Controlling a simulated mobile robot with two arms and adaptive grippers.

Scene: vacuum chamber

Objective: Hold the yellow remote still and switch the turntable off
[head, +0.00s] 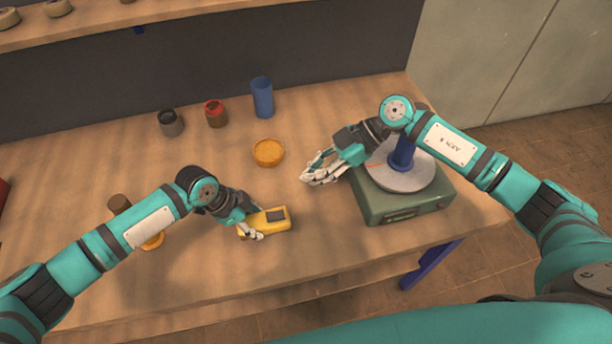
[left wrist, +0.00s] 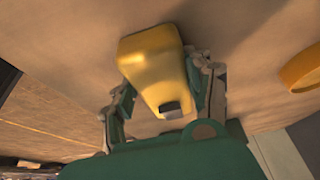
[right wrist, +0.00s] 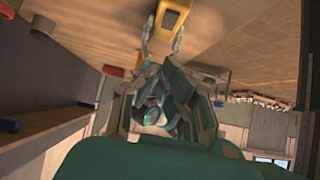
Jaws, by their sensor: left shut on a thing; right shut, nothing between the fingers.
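The yellow remote (head: 278,217) lies on the table with a dark panel on its upper face. My left gripper (head: 251,232) is shut on its left end; the left wrist view shows the remote (left wrist: 155,62) between the fingers. The turntable is a green box (head: 408,207) with a grey disc (head: 425,180) on top. A blue cylinder (head: 402,155) stands on the disc, partly behind my right arm. My right gripper (head: 306,181) is shut and empty, above the table between remote and turntable. The remote also shows in the right wrist view (right wrist: 184,5). I cannot make out a switch.
An orange round dish (head: 268,152) lies mid-table. A blue cup (head: 262,97), a red-topped jar (head: 215,113) and a dark jar (head: 171,123) stand behind it. A brown cylinder (head: 119,203) and an orange thing (head: 153,241) are by my left arm. The front table is clear.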

